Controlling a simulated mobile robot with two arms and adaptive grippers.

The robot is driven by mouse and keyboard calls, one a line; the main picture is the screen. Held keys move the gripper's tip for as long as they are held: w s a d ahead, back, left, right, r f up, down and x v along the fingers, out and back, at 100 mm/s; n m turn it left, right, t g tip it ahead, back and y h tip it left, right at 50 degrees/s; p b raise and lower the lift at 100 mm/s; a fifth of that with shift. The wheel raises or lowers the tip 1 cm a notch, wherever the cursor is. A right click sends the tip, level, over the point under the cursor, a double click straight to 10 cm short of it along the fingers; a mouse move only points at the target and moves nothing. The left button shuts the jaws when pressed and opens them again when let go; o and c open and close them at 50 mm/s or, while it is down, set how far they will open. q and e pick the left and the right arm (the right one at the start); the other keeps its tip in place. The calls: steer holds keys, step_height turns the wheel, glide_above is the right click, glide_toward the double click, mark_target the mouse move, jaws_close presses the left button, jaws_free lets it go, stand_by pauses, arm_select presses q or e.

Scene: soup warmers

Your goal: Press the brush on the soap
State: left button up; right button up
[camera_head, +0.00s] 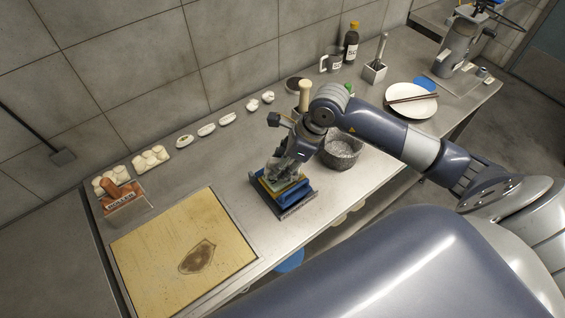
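A blue tray-like holder (295,210) sits on the steel counter near its front edge, to the right of the cutting board. A yellow block (287,186), perhaps the soap or a sponge, lies in it among other blue parts. My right gripper (279,176) reaches in from the right and points down right over these pieces. Its fingertips are small and overlap the pieces, so I cannot tell whether it grips anything. I cannot make out the brush for certain. My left gripper is not in view.
A wooden cutting board (150,250) lies to the left. A grey stone bowl (341,152) stands close to the right, under my forearm. A white plate (413,106) with chopsticks is farther right. A dark bottle (351,45) stands by the wall, and dumplings (150,158) lie at the back left.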

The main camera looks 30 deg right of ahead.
mark_target(273, 160)
steer(key=shift+r+p, duration=1.85)
steer(key=shift+r, duration=1.6)
steer(key=shift+a, duration=0.1)
steer(key=shift+s+a+n+g+b, duration=0.15)
steer(key=shift+a+n+g+b, duration=0.15)
steer(key=shift+a+n, duration=0.45)
steer(key=s+r+n+g+h+b, duration=0.1)
steer(key=s+r+n+g+b, duration=0.1)
steer(key=n, duration=1)
steer(key=s+a+r+n+g+h+b, duration=0.1)
steer(key=s+n+g+h+b, duration=0.1)
steer(key=n, duration=1)
steer(key=s+g+b, duration=0.1)
steer(key=s+g, duration=0.1)
steer(key=s, duration=0.1)
steer(key=shift+s+a+r+g+h, duration=0.25)
steer(key=shift+s+r+g+h, duration=0.05)
steer(key=shift+r, duration=0.1)
